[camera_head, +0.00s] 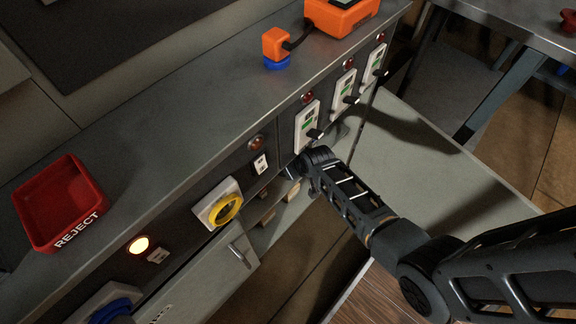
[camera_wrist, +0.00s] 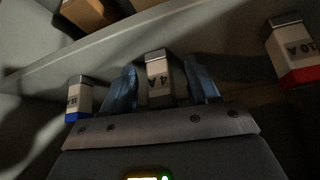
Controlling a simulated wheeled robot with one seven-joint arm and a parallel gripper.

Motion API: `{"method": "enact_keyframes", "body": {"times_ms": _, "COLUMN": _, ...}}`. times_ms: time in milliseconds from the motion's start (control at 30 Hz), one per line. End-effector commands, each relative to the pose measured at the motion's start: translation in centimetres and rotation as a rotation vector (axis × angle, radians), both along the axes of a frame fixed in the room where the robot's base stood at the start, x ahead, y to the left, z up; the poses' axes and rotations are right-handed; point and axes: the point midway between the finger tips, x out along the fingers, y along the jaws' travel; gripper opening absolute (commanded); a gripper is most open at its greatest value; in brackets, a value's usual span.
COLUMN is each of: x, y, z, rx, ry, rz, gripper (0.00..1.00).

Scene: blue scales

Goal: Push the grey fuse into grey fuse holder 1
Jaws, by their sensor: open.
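My gripper (camera_head: 298,168) is close to the front panel of the grey counter, below the white switch units. The wrist view shows its two blue fingers (camera_wrist: 160,88) open, one on each side of a fuse (camera_wrist: 157,68) marked 4A. This fuse has a grey cap and a pale label and is probably the grey fuse; its lower end is hidden by the gripper. I cannot tell whether the fingers touch it. Small pale sockets (camera_head: 260,163) sit on the panel left of my gripper, but I cannot tell which is grey fuse holder 1.
A blue-banded fuse (camera_wrist: 78,98) stands left of the fingers and a red-banded 10A fuse (camera_wrist: 292,52) to the right. A red REJECT tray (camera_head: 68,237) is on top.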

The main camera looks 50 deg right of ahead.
Motion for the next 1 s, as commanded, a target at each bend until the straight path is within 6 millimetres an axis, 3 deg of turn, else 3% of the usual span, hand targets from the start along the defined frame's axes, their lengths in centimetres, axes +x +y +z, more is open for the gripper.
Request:
{"method": "enact_keyframes", "body": {"times_ms": 233, "x": -0.01, "y": 0.0, "z": 0.07, "rx": 0.0, "ry": 0.0, "rz": 0.0, "gripper": 0.59}}
{"method": "enact_keyframes", "body": {"times_ms": 800, "x": -0.02, "y": 0.01, "z": 0.07, "rx": 0.0, "ry": 0.0, "rz": 0.0, "gripper": 0.05}}
{"method": "enact_keyframes", "body": {"times_ms": 1000, "x": -0.01, "y": 0.01, "z": 0.09, "rx": 0.0, "ry": 0.0, "rz": 0.0, "gripper": 0.04}}
